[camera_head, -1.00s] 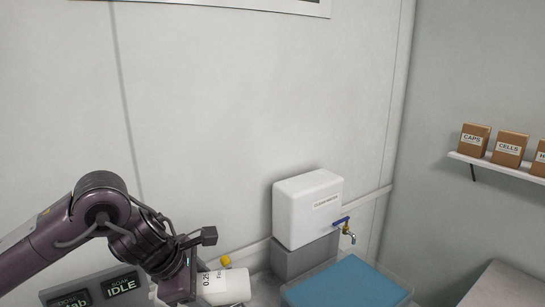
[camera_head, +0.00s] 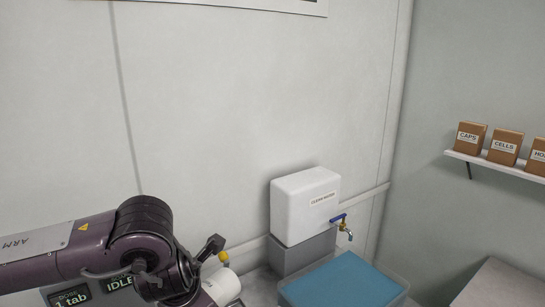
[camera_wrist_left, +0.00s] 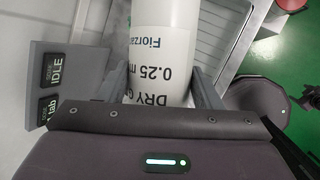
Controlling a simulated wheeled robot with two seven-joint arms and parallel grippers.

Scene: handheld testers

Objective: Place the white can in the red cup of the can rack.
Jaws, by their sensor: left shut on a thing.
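A white can (camera_wrist_left: 162,45) with dark print reading "Fiorza", "0.25 m" and "DRY G" is held in my left gripper (camera_wrist_left: 157,85). The gripper is shut on it, with one grey finger on each side. In the head view the can (camera_head: 222,288) shows only in part at the bottom edge, beside my left wrist, which hides the rest. A small yellow piece (camera_head: 223,257) shows just above it; I cannot tell whether it belongs to the can. The can rack and its red cup are not in view. My right gripper is not in view.
A grey display box (camera_wrist_left: 68,75) reading "IDLE" and "1 tab" stands left of the can. A white water tank (camera_head: 304,206) with a tap (camera_head: 342,226) stands by the wall, above a blue-topped tray (camera_head: 345,284). Labelled boxes (camera_head: 504,147) sit on a shelf at right.

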